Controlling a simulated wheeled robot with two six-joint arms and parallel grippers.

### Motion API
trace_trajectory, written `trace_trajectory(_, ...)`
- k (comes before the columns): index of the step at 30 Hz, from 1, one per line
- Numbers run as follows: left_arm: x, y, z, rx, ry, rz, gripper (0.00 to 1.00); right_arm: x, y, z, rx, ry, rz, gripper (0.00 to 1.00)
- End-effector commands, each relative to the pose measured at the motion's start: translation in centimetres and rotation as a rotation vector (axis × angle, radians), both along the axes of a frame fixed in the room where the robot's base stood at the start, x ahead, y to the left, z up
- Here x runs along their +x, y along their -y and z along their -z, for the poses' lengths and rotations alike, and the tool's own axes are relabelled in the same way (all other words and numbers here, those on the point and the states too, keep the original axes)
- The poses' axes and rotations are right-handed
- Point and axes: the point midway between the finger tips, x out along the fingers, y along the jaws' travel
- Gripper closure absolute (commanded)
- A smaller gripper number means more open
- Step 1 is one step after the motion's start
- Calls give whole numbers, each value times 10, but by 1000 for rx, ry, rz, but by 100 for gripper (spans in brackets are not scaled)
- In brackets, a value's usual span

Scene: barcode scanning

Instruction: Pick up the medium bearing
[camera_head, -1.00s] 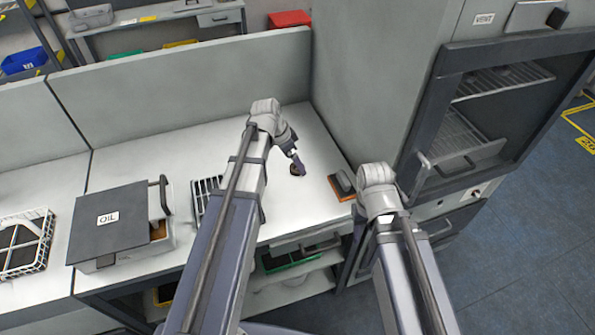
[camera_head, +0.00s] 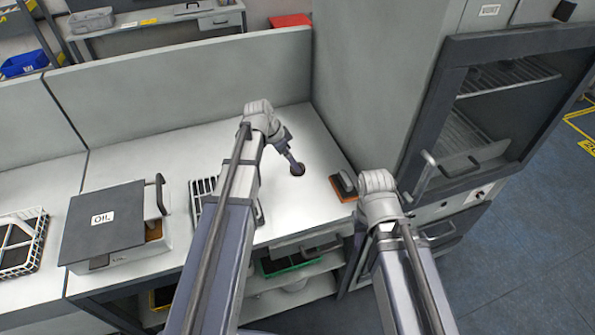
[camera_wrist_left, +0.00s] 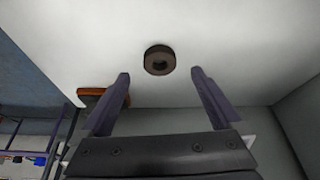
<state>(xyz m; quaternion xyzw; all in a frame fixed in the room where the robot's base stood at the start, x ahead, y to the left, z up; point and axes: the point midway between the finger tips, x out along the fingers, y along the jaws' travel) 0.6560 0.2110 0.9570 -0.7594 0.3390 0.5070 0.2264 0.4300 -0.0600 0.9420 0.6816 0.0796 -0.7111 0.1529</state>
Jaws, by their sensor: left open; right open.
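A dark round bearing (camera_head: 298,169) lies flat on the white worktop. In the left wrist view the bearing (camera_wrist_left: 160,60) is a thick ring with a dark hole. My left gripper (camera_head: 292,160) reaches down close to it in the head view. In the left wrist view the left gripper (camera_wrist_left: 160,80) is open and empty, and the bearing appears centred between the finger lines, just beyond the tips. They do not appear to touch it. My right wrist (camera_head: 379,190) is over the counter's front right edge; its fingers are hidden.
An orange-and-dark block (camera_head: 344,186) lies right of the bearing. A box labelled OIL (camera_head: 103,218) and a white wire basket (camera_head: 20,243) stand to the left. A dark-framed cabinet (camera_head: 440,110) stands at the right. The worktop around the bearing is clear.

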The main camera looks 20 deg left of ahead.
Motion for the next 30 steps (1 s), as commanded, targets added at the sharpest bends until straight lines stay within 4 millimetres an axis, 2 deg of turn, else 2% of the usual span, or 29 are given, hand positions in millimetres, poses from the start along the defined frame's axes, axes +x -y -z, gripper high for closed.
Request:
trace_trajectory(1,1,1,9,0,0,1,1,0,0,9,0,0,0,50)
trace_trajectory(9,9,10,40,0,0,1,1,0,0,40,0,0,0,50)
trace_trajectory(19,11,13,43,0,0,0,1,0,0,43,0,0,0,50)
trace_trajectory(30,11,13,43,0,0,0,42,0,0,43,0,0,0,50)
